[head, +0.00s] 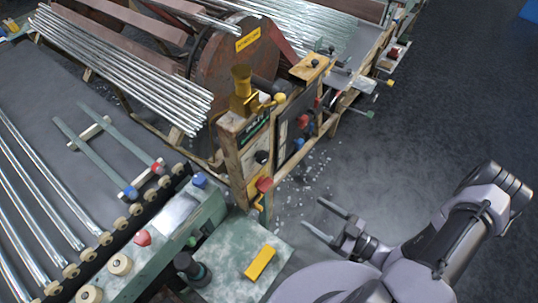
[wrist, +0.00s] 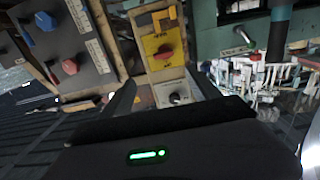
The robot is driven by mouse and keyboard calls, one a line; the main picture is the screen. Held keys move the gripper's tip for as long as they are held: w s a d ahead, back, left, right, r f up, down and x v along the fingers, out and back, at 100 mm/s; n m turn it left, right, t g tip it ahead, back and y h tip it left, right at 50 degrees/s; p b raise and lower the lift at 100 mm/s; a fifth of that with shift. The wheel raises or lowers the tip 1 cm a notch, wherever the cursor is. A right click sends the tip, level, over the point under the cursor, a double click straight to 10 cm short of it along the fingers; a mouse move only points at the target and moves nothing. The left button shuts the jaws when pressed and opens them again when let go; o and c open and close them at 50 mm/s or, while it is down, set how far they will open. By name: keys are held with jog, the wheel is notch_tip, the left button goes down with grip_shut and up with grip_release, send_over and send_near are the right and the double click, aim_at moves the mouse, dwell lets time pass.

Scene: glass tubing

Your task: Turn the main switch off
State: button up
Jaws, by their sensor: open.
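A red rotary knob on a yellow plate (wrist: 165,52), which looks like the main switch, is on a wooden post in the wrist view. In the head view a red knob (head: 264,184) with a yellow part below it sits at the post's lower end and seems to be the same switch. The knob's exact setting and the plate's lettering are too small to read. My gripper (head: 313,215) is open and empty, to the lower right of the switch and apart from it. In the wrist view its fingers (wrist: 163,90) spread below the yellow plate, either side of a white plate with a dark knob (wrist: 176,99).
A grey panel with a blue knob (wrist: 44,21) and a red knob (wrist: 70,67) is left of the yellow plate. A green bench (head: 230,275) with a yellow block (head: 260,262) stands left of my gripper. Glass shards (head: 310,170) lie on the floor; the right side is clear.

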aim_at(264, 184)
jog(key=b+x, duration=0.3)
jog(key=x, duration=1.3)
jog(key=shift+s+a, duration=0.25)
jog(key=shift+a, duration=0.05)
jog(key=shift+r, duration=0.15)
jog(key=c, duration=1.4)
